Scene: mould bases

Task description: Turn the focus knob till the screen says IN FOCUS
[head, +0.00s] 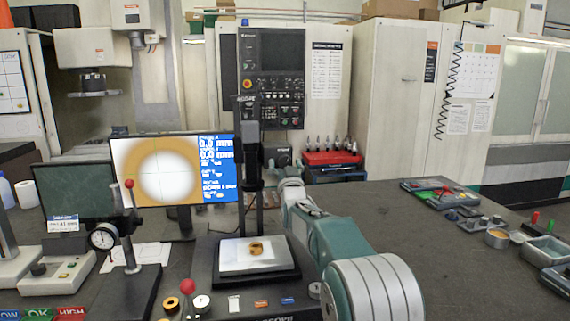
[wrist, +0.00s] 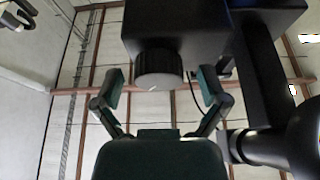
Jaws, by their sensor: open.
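The focus knob (wrist: 158,70) is a dark ridged cylinder with a small white mark, under a black housing in the wrist view. My gripper (wrist: 160,84) is open, with one finger on each side of the knob and a gap to both. I cannot tell how deep the knob sits between them. In the head view my gripper (head: 272,168) is beside the black microscope column (head: 247,215) and hides the knob. The screen (head: 170,170) shows a blurred orange ring with a white centre. Its blue side panel has white text; the small lines are unreadable.
The microscope stage (head: 232,262) holds a small brass part (head: 256,248). A dial gauge stand (head: 130,235) and a dark second screen (head: 75,190) stand at left. Trays of tools (head: 440,190) lie at right.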

